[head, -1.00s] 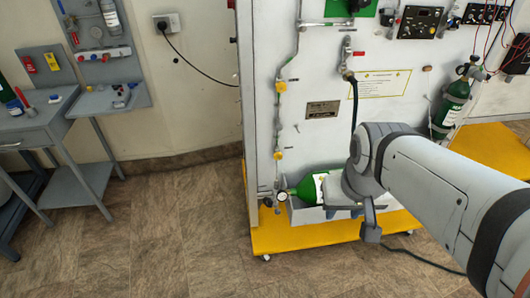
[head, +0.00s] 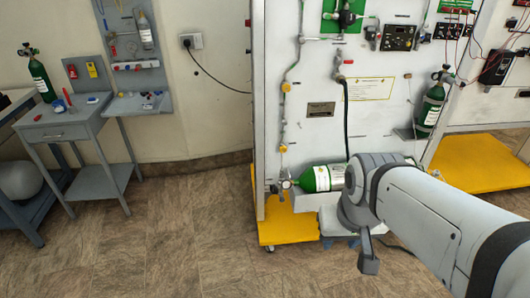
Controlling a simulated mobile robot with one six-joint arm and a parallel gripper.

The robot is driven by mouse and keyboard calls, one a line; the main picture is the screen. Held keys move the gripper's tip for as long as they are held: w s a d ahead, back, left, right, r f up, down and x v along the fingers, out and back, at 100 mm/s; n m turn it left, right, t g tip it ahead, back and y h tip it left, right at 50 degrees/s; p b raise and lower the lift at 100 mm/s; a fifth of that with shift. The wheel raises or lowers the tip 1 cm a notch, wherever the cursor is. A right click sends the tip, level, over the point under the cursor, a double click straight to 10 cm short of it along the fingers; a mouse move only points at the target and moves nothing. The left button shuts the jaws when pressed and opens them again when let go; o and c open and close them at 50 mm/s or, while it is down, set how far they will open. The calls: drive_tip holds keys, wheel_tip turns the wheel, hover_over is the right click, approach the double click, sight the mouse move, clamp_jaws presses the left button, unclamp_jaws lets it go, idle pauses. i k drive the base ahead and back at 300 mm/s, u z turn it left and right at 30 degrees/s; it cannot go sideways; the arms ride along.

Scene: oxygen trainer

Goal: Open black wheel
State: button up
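A black round valve part (head: 346,18) sits on a green plate near the top of the white panel; I cannot tell whether it is the black wheel of the task. Small dark fittings (head: 276,188) and a gauge sit at the left end of the green cylinder (head: 316,179), which lies low at the panel's front. Another green cylinder (head: 432,108) with a dark top stands upright at the right. My arm reaches in from the lower right, in front of the panel. My gripper (head: 368,262) seems to point down, apart from these valves; its fingers are not clear.
The panel stands on a yellow wheeled base (head: 285,229). A black hose (head: 346,120) hangs down the panel. At the left are a grey table (head: 60,132) with small items and a tool board (head: 131,45). The floor between the table and the panel is clear.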

sight(273, 189)
drive_tip(key=u, duration=0.25)
drive_tip(key=i, duration=1.4)
drive_tip(key=u, duration=1.3)
drive_tip(key=k, duration=0.75)
drive_tip(key=u, duration=0.25)
drive_tip(key=i, duration=0.45)
